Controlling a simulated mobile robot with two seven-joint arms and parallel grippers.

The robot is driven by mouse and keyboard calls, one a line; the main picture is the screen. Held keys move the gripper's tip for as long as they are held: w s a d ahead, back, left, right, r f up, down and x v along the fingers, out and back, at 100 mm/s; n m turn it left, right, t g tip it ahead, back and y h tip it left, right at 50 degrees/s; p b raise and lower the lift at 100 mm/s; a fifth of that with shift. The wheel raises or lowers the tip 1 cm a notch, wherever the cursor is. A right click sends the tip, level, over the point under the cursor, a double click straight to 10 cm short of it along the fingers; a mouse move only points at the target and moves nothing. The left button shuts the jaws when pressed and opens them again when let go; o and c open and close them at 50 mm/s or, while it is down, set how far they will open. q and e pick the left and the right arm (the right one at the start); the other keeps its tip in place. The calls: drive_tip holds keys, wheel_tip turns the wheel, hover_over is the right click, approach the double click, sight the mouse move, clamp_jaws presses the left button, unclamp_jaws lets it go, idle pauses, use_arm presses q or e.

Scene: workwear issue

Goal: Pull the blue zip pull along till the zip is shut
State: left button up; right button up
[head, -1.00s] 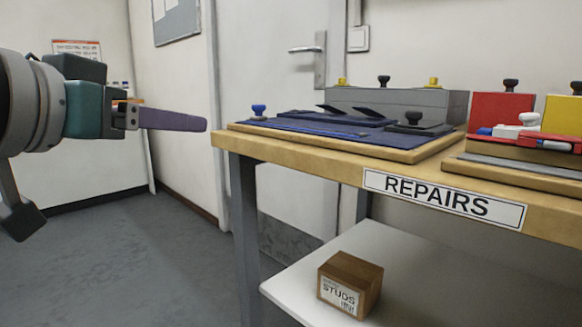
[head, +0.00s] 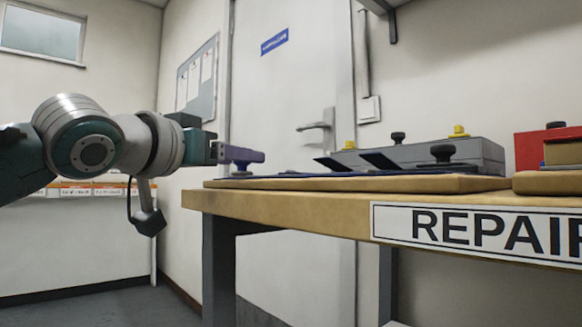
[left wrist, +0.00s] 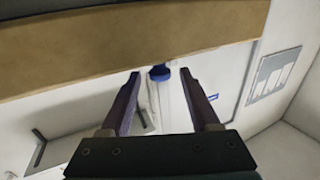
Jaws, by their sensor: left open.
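My left gripper (head: 258,157), with purple fingers, is level at the left end of the wooden board (head: 300,184) on the bench. It is open. In the left wrist view the blue zip pull (left wrist: 159,73) shows between the tips of the left gripper (left wrist: 162,76), with gaps on both sides. The dark blue cloth (head: 310,173) with the zip is seen nearly edge-on, so the zip line is not visible. Two dark flaps stand up from it. My right gripper is not in view.
Behind is a grey box (head: 475,155) with yellow and black knobs. A red bin (head: 540,145) is at the right. The bench front carries a REPAIRS sign (head: 480,230). Left of the bench is open floor.

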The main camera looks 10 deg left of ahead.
use_arm(q)
drive_tip(key=shift+x, duration=1.1)
drive_tip(key=shift+f, duration=0.1)
drive_tip(key=shift+c, duration=0.2)
clamp_jaws()
idle(0.4)
